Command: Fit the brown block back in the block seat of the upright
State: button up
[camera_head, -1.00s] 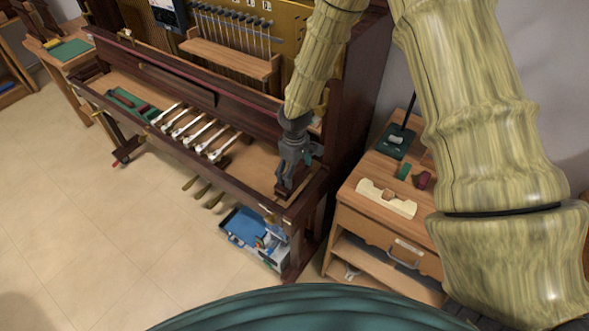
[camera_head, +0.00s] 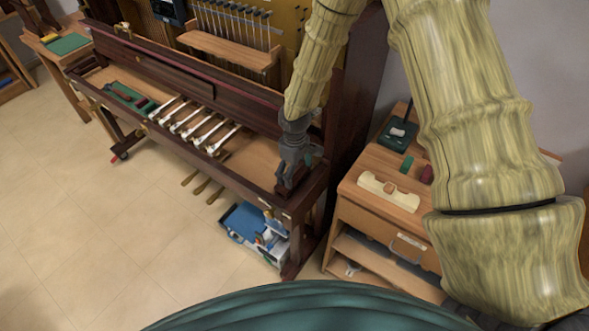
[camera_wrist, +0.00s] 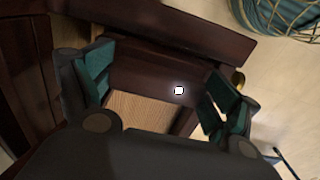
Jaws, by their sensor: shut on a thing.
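The upright (camera_head: 235,105) is a dark red-brown piano with its front open. My gripper (camera_head: 291,172) points down at the right end of its key bed, by the right side wall. In the wrist view, my gripper (camera_wrist: 160,92) has its teal pads on either side of the dark brown block (camera_wrist: 150,72), shut on it. The block also shows as a dark patch under the fingers in the head view (camera_head: 286,187). It is at or just above the key bed; I cannot tell whether it touches. The block seat is hidden by the gripper and block.
Several white-ended keys (camera_head: 195,125) and a green tray (camera_head: 130,98) are on the key bed to the left. A wooden cabinet (camera_head: 370,215) at right bears a cream piece (camera_head: 388,190) and small items. A blue bin (camera_head: 243,222) stands below the piano.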

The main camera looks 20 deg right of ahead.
jog(key=shift+f+b, duration=0.5)
jog(key=shift+f, duration=0.75)
jog(key=shift+s+f, duration=0.1)
jog(key=shift+f, duration=0.05)
dwell(0.9)
jog(key=o, duration=0.9)
jog(key=shift+o, duration=0.2)
notch_tip(320, 180, up, 12)
dwell(0.7)
